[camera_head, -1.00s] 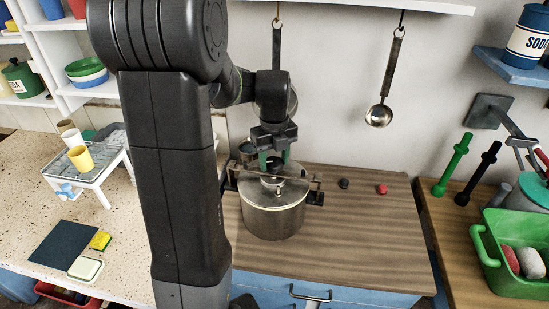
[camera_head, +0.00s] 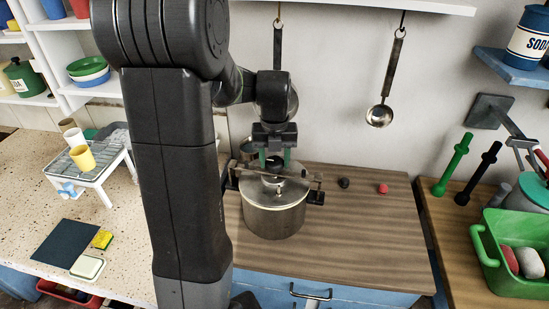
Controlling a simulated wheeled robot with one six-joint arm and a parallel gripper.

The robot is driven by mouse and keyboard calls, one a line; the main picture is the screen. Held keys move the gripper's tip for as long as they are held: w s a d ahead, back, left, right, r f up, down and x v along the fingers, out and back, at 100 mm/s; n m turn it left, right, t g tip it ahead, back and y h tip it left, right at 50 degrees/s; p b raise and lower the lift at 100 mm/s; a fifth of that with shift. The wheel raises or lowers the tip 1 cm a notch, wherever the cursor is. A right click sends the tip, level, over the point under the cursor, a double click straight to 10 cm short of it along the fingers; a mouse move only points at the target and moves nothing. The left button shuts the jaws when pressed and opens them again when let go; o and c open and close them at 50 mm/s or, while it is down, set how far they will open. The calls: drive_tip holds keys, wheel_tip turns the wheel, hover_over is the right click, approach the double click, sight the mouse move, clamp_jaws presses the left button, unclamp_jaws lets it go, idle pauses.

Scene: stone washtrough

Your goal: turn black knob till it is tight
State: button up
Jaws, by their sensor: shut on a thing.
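A steel pot (camera_head: 273,217) with a lid and a clamp bar (camera_head: 303,178) across its top stands on the wooden counter. The black knob (camera_head: 275,163) sits at the middle of the bar, above the lid. My gripper (camera_head: 275,160) points down over the pot, its green-tipped fingers shut on the black knob from either side. The fingers partly cover the knob. Two loose knobs, one dark (camera_head: 344,183) and one red (camera_head: 382,188), lie on the counter to the right of the pot.
A ladle (camera_head: 380,112) hangs on the wall at the back. A green bin (camera_head: 512,262) stands on the right counter, near green and black handles (camera_head: 453,165). A small white rack (camera_head: 88,165) with cups stands at left. The wooden counter right of the pot (camera_head: 365,235) is mostly clear.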

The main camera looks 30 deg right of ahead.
sight(275, 162)
drive_tip(key=o, duration=1)
drive_tip(key=shift+r, duration=0.1)
wheel_tip(275, 162, up, 14)
drive_tip(key=shift+f+b, duration=0.2)
drive_tip(key=shift+b, duration=0.2)
wheel_tip(275, 162, down, 14)
drive_tip(key=shift+r+p, duration=0.1)
drive_tip(key=shift+p, duration=0.3)
idle(0.4)
